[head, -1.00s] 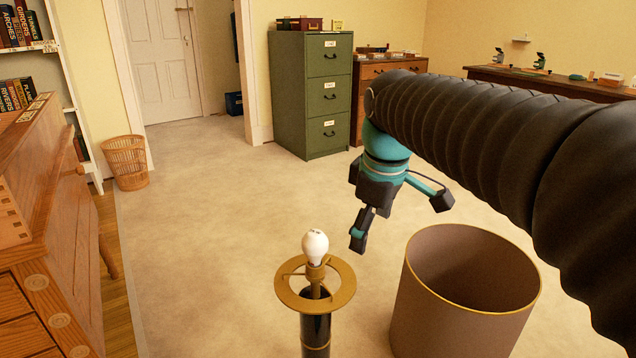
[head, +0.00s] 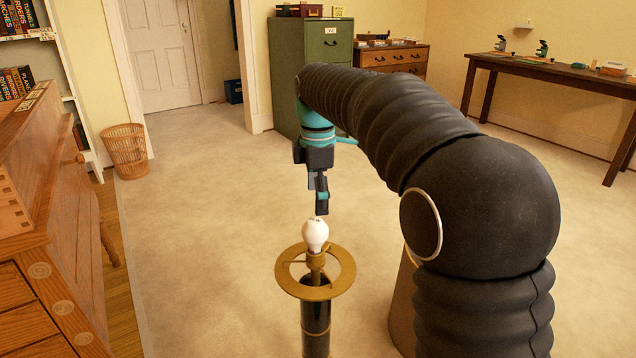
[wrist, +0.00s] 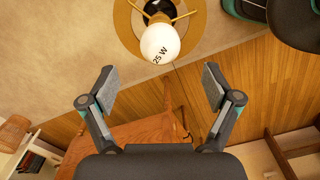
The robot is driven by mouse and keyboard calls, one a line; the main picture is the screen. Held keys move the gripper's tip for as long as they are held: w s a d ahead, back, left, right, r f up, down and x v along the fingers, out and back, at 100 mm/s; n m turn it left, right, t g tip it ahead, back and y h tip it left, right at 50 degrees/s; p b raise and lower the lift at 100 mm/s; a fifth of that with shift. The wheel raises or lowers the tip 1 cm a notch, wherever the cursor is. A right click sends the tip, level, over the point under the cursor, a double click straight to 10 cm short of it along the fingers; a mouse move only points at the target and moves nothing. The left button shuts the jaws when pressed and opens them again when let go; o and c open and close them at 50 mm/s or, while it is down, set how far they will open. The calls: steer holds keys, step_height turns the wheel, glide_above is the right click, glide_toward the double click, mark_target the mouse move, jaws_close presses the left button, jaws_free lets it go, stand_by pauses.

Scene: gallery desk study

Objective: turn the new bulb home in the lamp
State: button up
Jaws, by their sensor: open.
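The white bulb (head: 315,236) stands upright in the socket of the lamp (head: 316,322), inside its brass ring (head: 287,285). In the wrist view the bulb (wrist: 160,44) is marked "25 W" and lies beyond my fingertips, near the top of the picture. How far it is seated in the socket cannot be told. My gripper (head: 321,200) hangs above the bulb in the head view. In the wrist view my gripper (wrist: 158,88) is open and empty, with its fingers wide apart and apart from the bulb.
The brown lampshade (head: 402,305) stands on the carpet right of the lamp, mostly hidden behind my arm. A wooden desk (head: 75,215) is at the left, with a wicker basket (head: 125,152) beyond it. A green cabinet (head: 283,85) stands behind. Carpet between is clear.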

mark_target(318, 231)
step_height(318, 231, down, 10)
steer(key=shift+r+b, duration=0.25)
steer(key=shift+b, duration=0.3)
steer(key=c, duration=1)
